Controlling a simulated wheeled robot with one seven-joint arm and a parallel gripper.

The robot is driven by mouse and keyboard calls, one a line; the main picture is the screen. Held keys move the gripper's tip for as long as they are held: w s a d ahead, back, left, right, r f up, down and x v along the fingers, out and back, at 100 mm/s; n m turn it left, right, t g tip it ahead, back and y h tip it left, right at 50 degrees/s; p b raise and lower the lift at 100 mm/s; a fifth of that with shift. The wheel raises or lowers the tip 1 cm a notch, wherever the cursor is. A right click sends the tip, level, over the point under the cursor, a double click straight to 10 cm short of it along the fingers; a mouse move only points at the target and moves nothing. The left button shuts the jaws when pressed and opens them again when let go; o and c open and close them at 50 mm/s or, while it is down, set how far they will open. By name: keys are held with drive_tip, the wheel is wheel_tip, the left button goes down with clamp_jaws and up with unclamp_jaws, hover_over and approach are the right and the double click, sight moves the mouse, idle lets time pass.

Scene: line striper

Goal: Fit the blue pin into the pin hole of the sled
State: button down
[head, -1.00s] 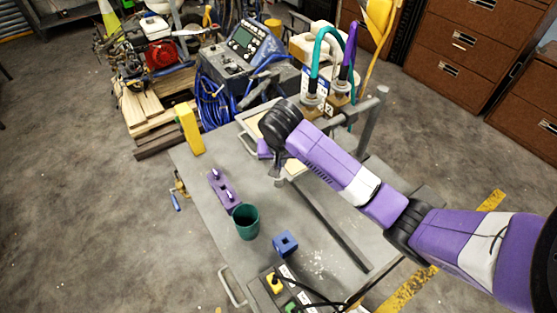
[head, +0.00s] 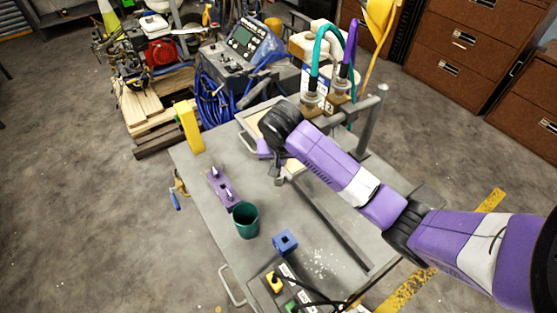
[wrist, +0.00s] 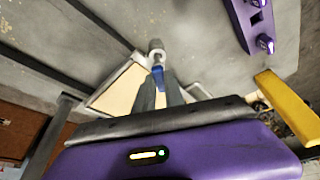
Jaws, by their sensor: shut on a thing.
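My gripper (wrist: 160,92) is shut on the blue pin (wrist: 158,77), which points away from my fingers in the wrist view. A round grey part (wrist: 156,48) shows at the pin's far end; I cannot tell whether it belongs to the pin or lies beyond it. In the head view my gripper (head: 278,178) is above the grey table, right of a purple piece (head: 222,188) with two pale-tipped pegs. The wrist view shows this purple piece (wrist: 240,20) at top right, with a dark square opening. I cannot tell for certain which part is the sled.
A green cup (head: 245,220) and a blue block with a square opening (head: 285,242) stand on the table (head: 205,225). A yellow block (head: 189,128) stands at the far left edge. A dark bar (head: 330,225) crosses the table, and a grey post (head: 370,120) rises behind my arm.

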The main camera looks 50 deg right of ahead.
drive_tip(key=shift+f+b, duration=0.65)
drive_tip(key=shift+f, duration=0.7)
drive_tip(key=shift+f+p, duration=0.15)
drive_tip(key=shift+p, duration=0.15)
idle(0.9)
drive_tip(key=c, duration=1.3)
unclamp_jaws()
drive_tip(key=shift+c, duration=0.2)
drive_tip(key=shift+o, duration=0.2)
drive_tip(key=shift+o, duration=1.4)
drive_tip(key=p+v, duration=0.4)
drive_tip(key=v, duration=0.3)
